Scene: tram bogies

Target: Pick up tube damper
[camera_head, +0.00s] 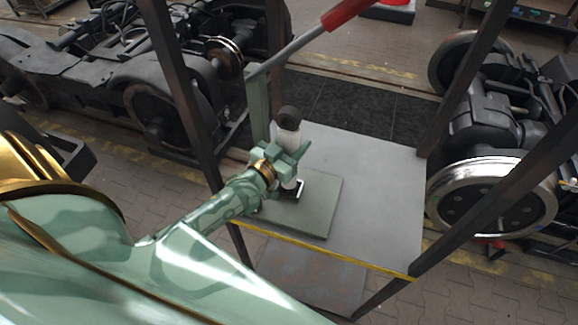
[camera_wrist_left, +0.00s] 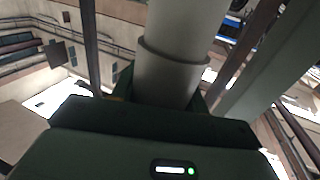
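The tube damper (camera_head: 287,137) is a pale grey-white cylinder with a black top end. It stands roughly upright on a green pad (camera_head: 322,207) on a grey table. My left gripper (camera_head: 291,154) is at the damper's middle, with green fingers on either side of it. In the left wrist view the grey tube (camera_wrist_left: 168,78) rises just past the palm, with slivers of green finger at both its edges. Whether the fingers press on the tube is not clear. The gripper covers part of the tube's middle. My right gripper is out of view.
The grey table (camera_head: 385,190) has a yellow front edge and dark frame posts (camera_head: 182,85) at its sides. A red-handled lever (camera_head: 300,40) slants above the damper. Bogies with wheels (camera_head: 497,197) stand left and right. The table's right side is clear.

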